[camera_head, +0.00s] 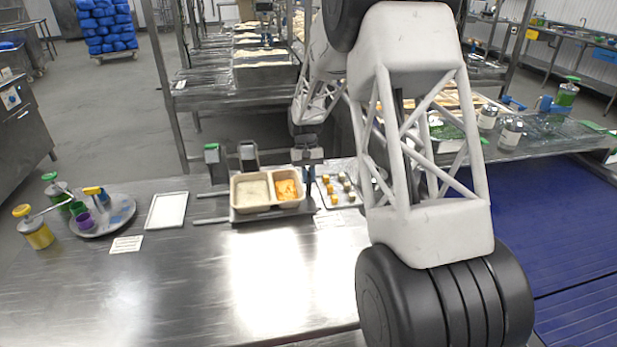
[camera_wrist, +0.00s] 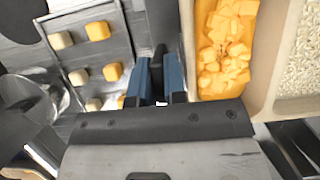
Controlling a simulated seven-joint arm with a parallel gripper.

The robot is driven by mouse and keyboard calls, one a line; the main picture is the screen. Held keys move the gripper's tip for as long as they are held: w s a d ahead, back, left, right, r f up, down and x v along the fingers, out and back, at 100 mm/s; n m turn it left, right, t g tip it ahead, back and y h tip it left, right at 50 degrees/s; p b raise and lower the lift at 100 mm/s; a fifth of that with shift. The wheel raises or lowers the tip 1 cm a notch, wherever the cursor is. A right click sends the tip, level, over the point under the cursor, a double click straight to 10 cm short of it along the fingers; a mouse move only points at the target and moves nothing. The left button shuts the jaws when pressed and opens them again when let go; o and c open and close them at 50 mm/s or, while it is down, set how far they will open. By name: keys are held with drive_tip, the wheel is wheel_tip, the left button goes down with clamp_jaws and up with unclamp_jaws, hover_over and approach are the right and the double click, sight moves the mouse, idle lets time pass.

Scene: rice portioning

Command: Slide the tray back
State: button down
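A beige two-compartment tray (camera_head: 268,208) stands on rails on the steel table. Its left compartment holds white rice (camera_head: 251,189) and its right one orange chunks (camera_head: 287,188). My gripper (camera_head: 309,172) points down at the tray's right end. In the wrist view, its two blue fingertips (camera_wrist: 158,80) are close beside the outside of the tray wall (camera_wrist: 187,40), next to the orange compartment. A narrow dark gap shows between the fingers. I cannot tell whether the fingers touch the tray or whether anything is between them.
A metal plate of yellow and pale cubes (camera_wrist: 83,58) lies right of the tray in the head view. A white board (camera_head: 167,210) and a round platter (camera_head: 104,219) with containers are on the left. Two dark dispensers (camera_head: 248,155) stand behind the tray. The front table is clear.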

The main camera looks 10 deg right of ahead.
drive_tip(key=shift+a, duration=3.8)
drive_tip(key=c, duration=1.4)
unclamp_jaws()
drive_tip(key=shift+c, duration=0.2)
drive_tip(key=v, duration=0.8)
drive_tip(key=shift+f, duration=0.1)
